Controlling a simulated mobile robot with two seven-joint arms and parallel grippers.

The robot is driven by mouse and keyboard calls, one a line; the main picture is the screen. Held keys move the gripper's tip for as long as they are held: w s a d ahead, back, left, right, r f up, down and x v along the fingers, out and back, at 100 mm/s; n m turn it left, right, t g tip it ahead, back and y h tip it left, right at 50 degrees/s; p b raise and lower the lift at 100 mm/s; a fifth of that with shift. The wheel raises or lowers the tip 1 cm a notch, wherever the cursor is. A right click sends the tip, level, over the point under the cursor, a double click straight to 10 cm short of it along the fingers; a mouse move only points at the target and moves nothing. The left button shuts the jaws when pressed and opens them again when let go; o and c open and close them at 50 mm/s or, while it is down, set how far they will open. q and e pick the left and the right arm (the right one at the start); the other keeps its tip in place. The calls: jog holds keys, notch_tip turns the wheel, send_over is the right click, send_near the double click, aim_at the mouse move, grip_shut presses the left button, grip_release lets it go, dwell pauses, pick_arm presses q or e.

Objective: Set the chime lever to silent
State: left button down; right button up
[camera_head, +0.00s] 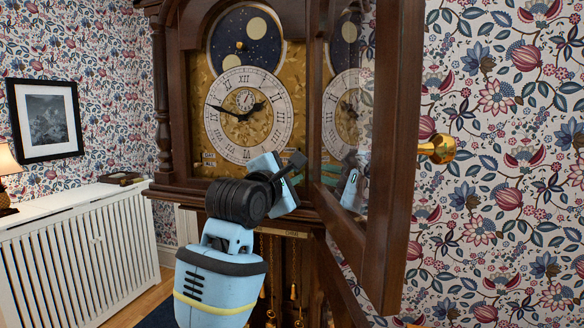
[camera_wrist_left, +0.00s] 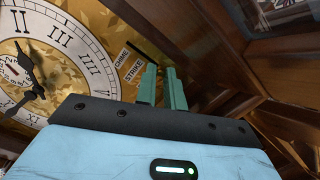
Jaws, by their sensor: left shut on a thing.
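The grandfather clock's dial (camera_head: 248,115) faces me, with its glass door (camera_head: 388,160) swung open to the right. My left gripper (camera_head: 290,168) reaches up to the lower right of the dial. My right gripper is not in view.
The open door stands close to the right of my left gripper, with a brass knob (camera_head: 436,149) on its outer side. The wooden case (camera_head: 170,187) borders the dial. A white radiator cover (camera_head: 80,248) stands at left.

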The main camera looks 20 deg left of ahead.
pick_arm(q)
jog(key=c, duration=1.7)
grip_release()
jog(key=shift+f, duration=0.3)
jog(key=shift+c, duration=0.2)
jog(key=shift+s+r, duration=0.1)
jog(key=shift+s, duration=0.05)
jog(key=s+a, duration=0.1)
jog(key=s, duration=0.6)
jog(key=shift+s+a, duration=0.15)
jog(key=shift+s, duration=0.1)
